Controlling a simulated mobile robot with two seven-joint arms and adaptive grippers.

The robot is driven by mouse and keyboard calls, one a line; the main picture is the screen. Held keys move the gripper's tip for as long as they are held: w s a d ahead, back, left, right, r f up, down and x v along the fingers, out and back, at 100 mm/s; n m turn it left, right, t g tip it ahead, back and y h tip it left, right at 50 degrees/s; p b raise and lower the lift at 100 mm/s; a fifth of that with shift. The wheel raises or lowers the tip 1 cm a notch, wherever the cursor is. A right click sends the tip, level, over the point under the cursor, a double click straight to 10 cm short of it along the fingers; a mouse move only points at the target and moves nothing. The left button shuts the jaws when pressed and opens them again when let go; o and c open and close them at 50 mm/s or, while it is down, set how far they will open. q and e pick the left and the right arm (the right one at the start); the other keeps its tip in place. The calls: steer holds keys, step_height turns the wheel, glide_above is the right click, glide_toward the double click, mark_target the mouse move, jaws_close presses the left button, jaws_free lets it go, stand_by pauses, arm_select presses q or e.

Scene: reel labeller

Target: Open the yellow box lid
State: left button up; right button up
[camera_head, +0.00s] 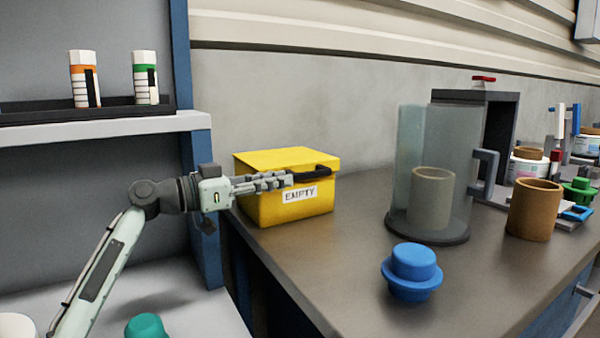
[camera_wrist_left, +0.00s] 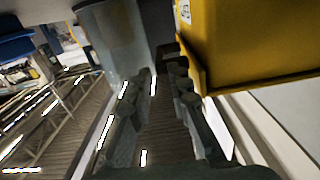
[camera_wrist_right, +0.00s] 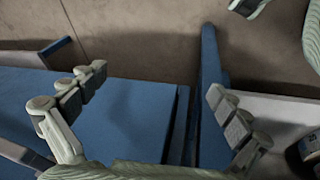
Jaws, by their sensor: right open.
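The yellow box (camera_head: 262,208) stands at the left end of the counter, with an "EMPTY" label on its front. Its lid (camera_head: 280,157) looks closed and has a black handle (camera_head: 320,171) at the front right. My left gripper (camera_head: 288,179) is in front of the box, its fingertips at the near end of the handle. In the left wrist view its fingers (camera_wrist_left: 162,72) are fairly close together with a narrow gap, beside the yellow box (camera_wrist_left: 260,45); I cannot tell whether they grip the handle. My right gripper (camera_wrist_right: 155,85) is open and empty, over blue surfaces, away from the box.
A clear container (camera_head: 408,150) with a beige cup inside stands right of the box. A blue knobbed part (camera_head: 411,272) and a brown cup (camera_head: 534,210) are on the counter (camera_head: 330,270). A shelf (camera_head: 100,130) with two striped bottles is at left. The counter's front middle is bare.

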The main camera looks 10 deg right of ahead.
mark_target(301, 175)
arm_select(q)
steer(key=x, duration=0.5)
steer(key=shift+d+p, duration=0.15)
steer(key=shift+p, duration=0.2)
steer(key=shift+w+d, duration=0.2)
steer(key=shift+d, duration=0.15)
arm_select(e)
steer(key=shift+f, duration=1.2)
arm_select(q)
steer(key=shift+c, duration=0.5)
jaws_close()
